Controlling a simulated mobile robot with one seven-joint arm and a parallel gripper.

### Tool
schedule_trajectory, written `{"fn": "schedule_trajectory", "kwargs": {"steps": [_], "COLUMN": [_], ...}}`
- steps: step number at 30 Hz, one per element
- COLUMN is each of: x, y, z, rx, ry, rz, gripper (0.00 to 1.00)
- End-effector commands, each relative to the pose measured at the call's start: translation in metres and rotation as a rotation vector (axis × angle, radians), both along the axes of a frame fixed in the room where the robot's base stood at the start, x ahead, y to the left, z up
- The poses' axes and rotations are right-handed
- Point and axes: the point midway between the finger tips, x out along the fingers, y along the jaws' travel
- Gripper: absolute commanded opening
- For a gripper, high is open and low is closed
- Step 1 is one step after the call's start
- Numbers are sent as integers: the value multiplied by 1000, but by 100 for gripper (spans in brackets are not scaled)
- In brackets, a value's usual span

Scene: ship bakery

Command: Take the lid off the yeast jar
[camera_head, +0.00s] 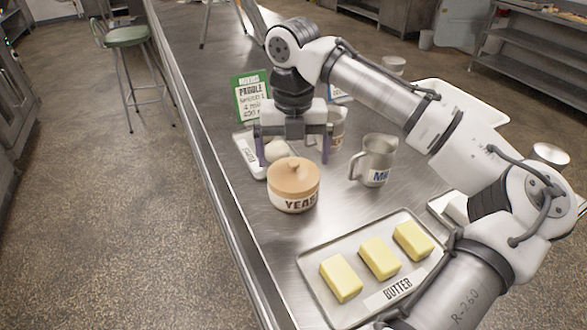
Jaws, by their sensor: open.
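The yeast jar (293,203) stands upright on the steel counter, with a cream body and dark "YEAST" lettering, partly cut off at the right by its curve. Its tan lid (293,178) sits on top and has a small round knob (292,163). My gripper (293,160) points down with its two fingers spread wide. In the picture it is just above and behind the lid, with the fingers left and right of the knob's line. It holds nothing, and I see no contact with the lid. The exact height gap cannot be told.
A metal milk jug (376,160) stands right of the jar. A butter tray (320,284) with three blocks lies in front. Behind the jar are a small tray (243,142) with a pale round item (277,150) and a green card (250,97). The counter's left edge is close.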

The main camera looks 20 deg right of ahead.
Motion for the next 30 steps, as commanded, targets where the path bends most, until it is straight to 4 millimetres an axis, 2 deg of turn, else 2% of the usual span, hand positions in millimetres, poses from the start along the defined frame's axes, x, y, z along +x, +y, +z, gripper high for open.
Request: {"fn": "schedule_trajectory", "kwargs": {"steps": [6, 13, 26, 30], "x": [0, 0, 0, 0], "y": [-1, 0, 0, 0], "z": [-23, -25, -26, -27], "rx": [0, 1, 1, 2], "ry": [-1, -1, 1, 3], "rz": [-1, -1, 0, 0], "gripper": [100, 100, 45, 42]}}
